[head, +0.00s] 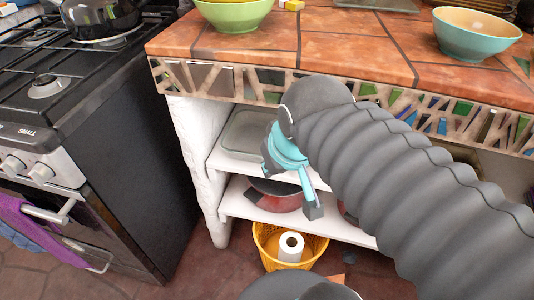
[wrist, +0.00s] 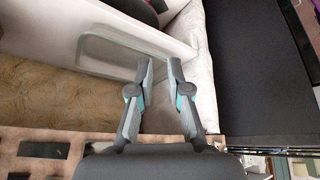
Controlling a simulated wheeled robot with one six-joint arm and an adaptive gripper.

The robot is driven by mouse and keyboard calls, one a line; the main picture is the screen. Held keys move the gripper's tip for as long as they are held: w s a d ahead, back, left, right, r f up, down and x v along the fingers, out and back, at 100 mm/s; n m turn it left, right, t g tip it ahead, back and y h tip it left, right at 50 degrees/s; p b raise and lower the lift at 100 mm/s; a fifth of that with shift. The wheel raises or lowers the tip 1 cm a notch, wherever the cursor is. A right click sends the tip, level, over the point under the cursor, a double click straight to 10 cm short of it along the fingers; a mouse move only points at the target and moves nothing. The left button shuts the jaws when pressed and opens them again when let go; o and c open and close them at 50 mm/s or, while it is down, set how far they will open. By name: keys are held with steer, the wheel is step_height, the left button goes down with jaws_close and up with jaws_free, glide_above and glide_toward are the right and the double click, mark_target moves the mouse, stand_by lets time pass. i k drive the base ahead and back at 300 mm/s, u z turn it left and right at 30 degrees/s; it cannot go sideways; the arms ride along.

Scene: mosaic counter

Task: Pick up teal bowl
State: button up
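The teal bowl (head: 475,42) stands upright on the tiled counter at the upper right of the head view. It is teal outside and tan inside, and looks empty. It is not visible in the wrist view. My gripper (head: 289,190) is below the counter top, in front of the open shelves, well to the left of the bowl and lower than it. In the wrist view my gripper (wrist: 160,68) has its two fingers apart with nothing held between them, so it is open.
A green bowl (head: 233,14) stands on the counter (head: 350,57) at upper left. A stove (head: 85,130) is at left. Shelves (head: 240,205) below hold a glass dish (head: 240,130) and a red pan (head: 272,199). A yellow basket (head: 262,240) with a paper roll (head: 291,247) sits on the floor.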

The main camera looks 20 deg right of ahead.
mark_target(468, 35)
steer(key=k, duration=1.3)
steer(key=z, duration=0.75)
steer(key=i, duration=1.05)
steer(key=z, duration=0.35)
